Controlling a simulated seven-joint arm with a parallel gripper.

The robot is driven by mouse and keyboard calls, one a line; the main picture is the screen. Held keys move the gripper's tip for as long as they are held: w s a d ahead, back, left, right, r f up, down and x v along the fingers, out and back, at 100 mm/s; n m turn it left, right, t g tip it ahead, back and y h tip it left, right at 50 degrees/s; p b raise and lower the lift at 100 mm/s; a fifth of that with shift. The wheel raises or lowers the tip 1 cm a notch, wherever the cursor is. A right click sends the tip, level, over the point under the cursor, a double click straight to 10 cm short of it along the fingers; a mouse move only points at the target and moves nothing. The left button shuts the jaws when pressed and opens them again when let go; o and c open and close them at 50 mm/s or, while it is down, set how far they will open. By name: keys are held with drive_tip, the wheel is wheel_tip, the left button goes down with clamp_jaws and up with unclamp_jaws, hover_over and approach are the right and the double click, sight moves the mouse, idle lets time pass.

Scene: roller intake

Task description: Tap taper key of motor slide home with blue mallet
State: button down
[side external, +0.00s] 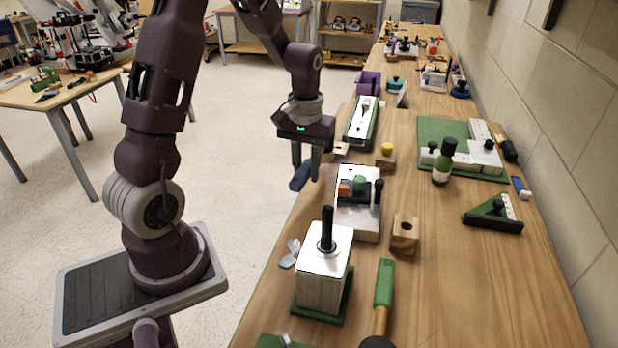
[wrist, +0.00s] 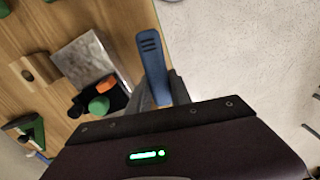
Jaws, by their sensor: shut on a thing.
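My gripper (side external: 305,167) is shut on the blue mallet (side external: 300,178), held at the table's left edge in the side view. In the wrist view the blue mallet (wrist: 151,52) extends away from between my fingers (wrist: 160,92), with dark grooves near its far end. A metal-plated unit (side external: 357,222), which looks like the motor slide, stands on the table to the right of my gripper. It carries an orange block (side external: 344,190), a green part (side external: 360,183) and a black post (side external: 378,191). I cannot pick out the taper key.
A white-topped block (side external: 323,272) with a black post stands nearer the camera. A wooden block (side external: 404,234) with a hole and a green-handled tool (side external: 383,290) lie to the right. Bare wood (side external: 465,275) shows at right.

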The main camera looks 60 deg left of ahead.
drive_tip(key=d+r+m, duration=0.5)
drive_tip(key=d+r, duration=0.9)
drive_tip(key=r, duration=0.3)
drive_tip(key=shift+w+r, duration=0.2)
drive_tip(key=shift+r, duration=0.05)
